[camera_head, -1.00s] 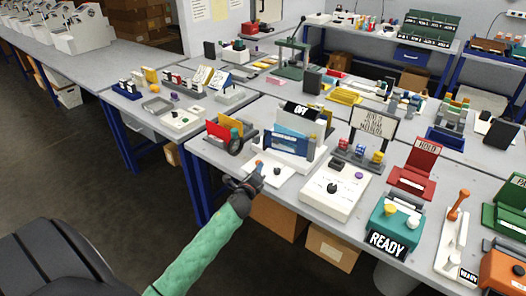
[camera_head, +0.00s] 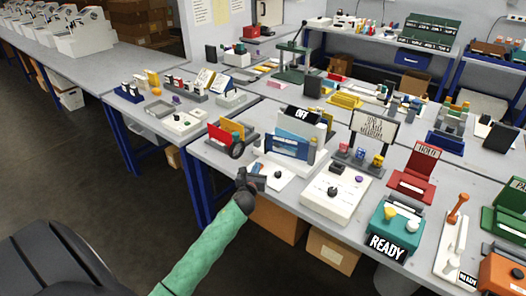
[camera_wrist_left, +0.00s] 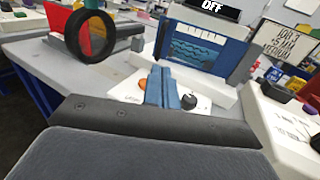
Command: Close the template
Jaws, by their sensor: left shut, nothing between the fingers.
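The template seems to be the blue frame (camera_head: 288,147) with a wavy teal window, standing raised and leaning in front of a white unit marked OFF (camera_head: 303,121). The frame (camera_wrist_left: 205,50) also shows ahead in the left wrist view. My left gripper (camera_head: 254,178) is low at the table's front edge, in front of the frame and left of it, apart from it. Its blue fingers (camera_wrist_left: 161,86) are shut and empty, over a small white panel with an orange button and a dark knob (camera_wrist_left: 188,101). My right gripper is not in view.
A red and yellow stand with a black ring (camera_head: 234,140) is left of the frame. A white box with a dark knob (camera_head: 330,194) is to the right. A teal box marked READY (camera_head: 392,232) is further right. Open floor lies left of the table.

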